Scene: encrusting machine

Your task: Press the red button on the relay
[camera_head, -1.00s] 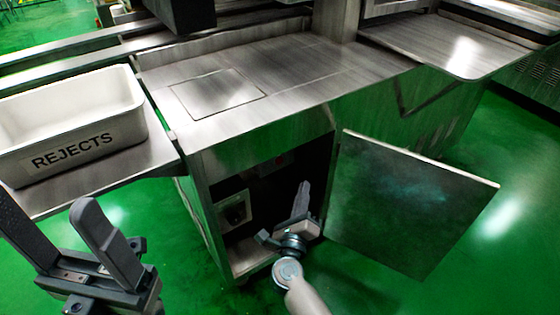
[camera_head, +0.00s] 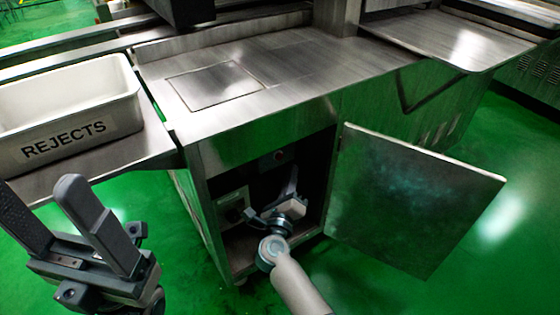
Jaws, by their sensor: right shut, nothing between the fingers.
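A small red button (camera_head: 279,156) shows in the head view on a dark grey box, the relay (camera_head: 266,162), high inside the open cabinet under the machine's worktop. My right gripper (camera_head: 293,171) is shut and empty. It reaches inside the cabinet, with its fingers pointing up, and shows a little below and right of the button in the picture. I see a gap between them in the picture but cannot judge the depth. My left gripper (camera_head: 45,188) is open and empty at the lower left, outside the cabinet and below the rejects bin.
The cabinet door (camera_head: 415,205) stands open to the right of my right arm. A pale box with a dark front (camera_head: 232,208) is at the cabinet's left side. The REJECTS bin (camera_head: 75,140) sits on a side shelf. Green floor is clear in front.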

